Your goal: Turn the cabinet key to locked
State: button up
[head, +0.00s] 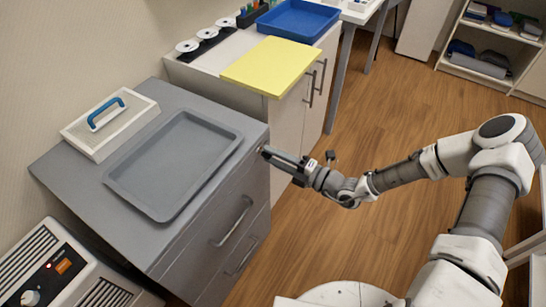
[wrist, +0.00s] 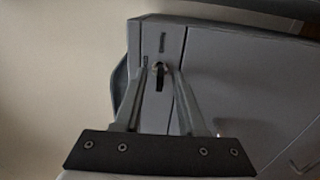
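The grey cabinet (head: 228,211) stands at left with two handled drawer fronts. In the wrist view, a dark key (wrist: 160,76) sits in a lock on a narrow strip of the cabinet front (wrist: 163,45). Small dark labels above and beside the lock are too blurred to read, and the key's exact turn is hard to tell. My gripper (head: 268,151) is at the cabinet's upper right front corner. In the wrist view its two fingers (wrist: 162,72) stand either side of the key, with small gaps seeming to show. In the head view the key is hidden or too small.
A grey tray (head: 107,178) and a white box with a blue handle (head: 106,113) lie on the cabinet top. A yellow board (head: 270,66) overhangs the white cabinet behind. A white device (head: 72,278) stands front left. Wooden floor (head: 310,235) is clear on the right.

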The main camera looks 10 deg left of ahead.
grip_shut()
jog(key=shift+a+r+n+p, duration=0.1)
jog(key=shift+n+p, duration=0.2)
jog(key=shift+p, duration=0.05)
dwell(0.3)
jog(key=shift+n+p, duration=4.6)
jog(key=shift+n, duration=4)
